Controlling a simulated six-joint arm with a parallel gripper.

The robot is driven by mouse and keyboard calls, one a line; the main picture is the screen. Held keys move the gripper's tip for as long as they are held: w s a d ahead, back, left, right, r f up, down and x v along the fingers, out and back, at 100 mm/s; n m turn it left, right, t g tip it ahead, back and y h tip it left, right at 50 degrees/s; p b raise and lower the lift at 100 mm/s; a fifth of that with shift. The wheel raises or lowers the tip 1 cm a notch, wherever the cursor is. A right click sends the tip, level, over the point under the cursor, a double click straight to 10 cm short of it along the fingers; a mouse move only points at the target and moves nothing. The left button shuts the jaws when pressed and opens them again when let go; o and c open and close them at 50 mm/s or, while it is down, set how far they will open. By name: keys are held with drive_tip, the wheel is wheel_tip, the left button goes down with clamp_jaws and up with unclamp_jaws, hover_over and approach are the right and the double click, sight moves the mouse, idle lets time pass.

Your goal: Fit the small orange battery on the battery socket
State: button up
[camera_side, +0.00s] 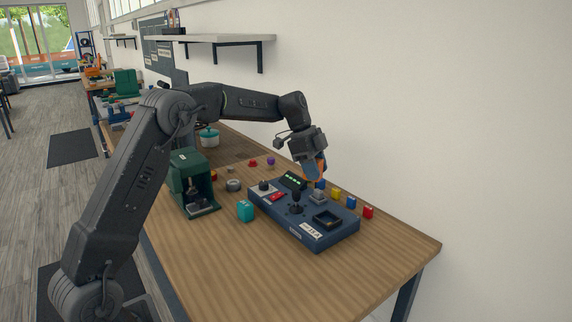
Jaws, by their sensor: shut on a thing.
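My gripper (312,172) points down above the back edge of a blue panel (322,243). It is shut on a small orange battery (314,166), mostly hidden by the fingers. The battery appears above the panel, though the exact gap cannot be told from this view. The panel carries a black square frame with a recess (327,218) at its right end and a grey raised block (318,197) near the gripper. Which of these is the battery socket cannot be told for certain.
A black joystick (296,201) and a red switch (277,196) stand on the panel. A teal block (245,211) and a dark green machine (192,182) are to the left. The table's front right is clear.

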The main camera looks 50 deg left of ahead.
drive_tip(key=w+d+m+g, duration=0.2)
drive_tip(key=d+m, duration=0.2)
drive_tip(key=m, duration=0.1)
drive_tip(key=shift+w+f, duration=0.1)
drive_tip(key=shift+f, duration=5.3)
drive_tip(key=shift+f, duration=0.35)
drive_tip(key=o, duration=1.6)
drive_tip(key=shift+f, duration=0.1)
wheel_tip(320, 180, up, 6)
